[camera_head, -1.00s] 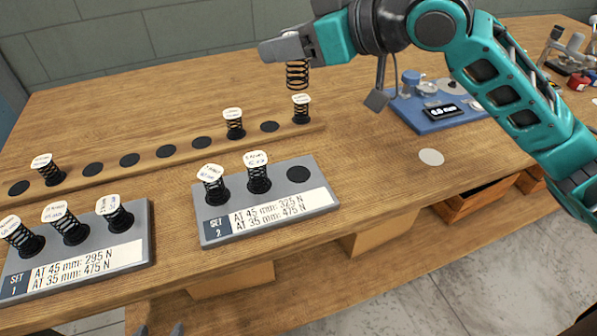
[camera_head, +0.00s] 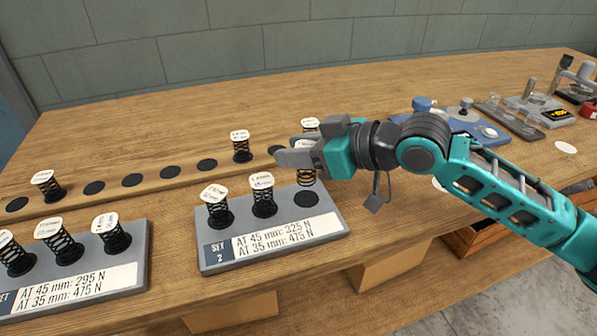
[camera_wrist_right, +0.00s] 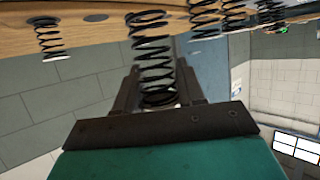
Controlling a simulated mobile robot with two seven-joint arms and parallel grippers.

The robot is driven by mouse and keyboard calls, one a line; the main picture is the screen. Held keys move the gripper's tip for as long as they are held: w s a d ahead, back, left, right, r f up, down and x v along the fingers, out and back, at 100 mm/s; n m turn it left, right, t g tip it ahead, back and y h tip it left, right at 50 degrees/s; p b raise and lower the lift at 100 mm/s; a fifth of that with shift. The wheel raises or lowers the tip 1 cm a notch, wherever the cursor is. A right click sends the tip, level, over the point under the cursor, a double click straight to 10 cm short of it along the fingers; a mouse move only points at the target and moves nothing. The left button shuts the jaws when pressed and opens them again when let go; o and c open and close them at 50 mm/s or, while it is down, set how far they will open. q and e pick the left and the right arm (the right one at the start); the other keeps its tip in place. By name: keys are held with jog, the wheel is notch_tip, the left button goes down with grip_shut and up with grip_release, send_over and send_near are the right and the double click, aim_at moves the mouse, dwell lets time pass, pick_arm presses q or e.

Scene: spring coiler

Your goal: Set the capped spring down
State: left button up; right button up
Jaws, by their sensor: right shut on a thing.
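My right gripper (camera_head: 290,153) is shut on a capped black spring (camera_head: 307,178), just above the Set 2 board (camera_head: 215,262). The gripper hides most of the spring's upper part. The spring hangs roughly upright over the board's right-hand dark pad (camera_head: 307,199), which is bare. Its lower end looks slightly above the pad. The held spring also shows between the fingers in the right wrist view (camera_wrist_right: 151,50). Two capped springs stand on the other pads of that board, a left one (camera_head: 219,213) and a middle one (camera_head: 262,198). My left gripper is not in view.
The Set 1 board (camera_head: 135,255) at lower left carries several capped springs. A wooden rail (camera_head: 110,200) behind has dark pads, some bare, and capped springs, one (camera_head: 240,148) left of my gripper. A blue fixture (camera_head: 465,124) stands at the right.

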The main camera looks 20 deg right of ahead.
aim_at(298, 171)
notch_tip(298, 171, down, 4)
jog(key=shift+r+b, duration=0.1)
jog(key=shift+b, duration=0.35)
jog(key=shift+f, duration=0.2)
jog(key=shift+r, duration=0.1)
jog(key=o, duration=0.8)
jog(key=shift+c, duration=0.2)
jog(key=p+v, duration=0.1)
jog(key=v, duration=1.1)
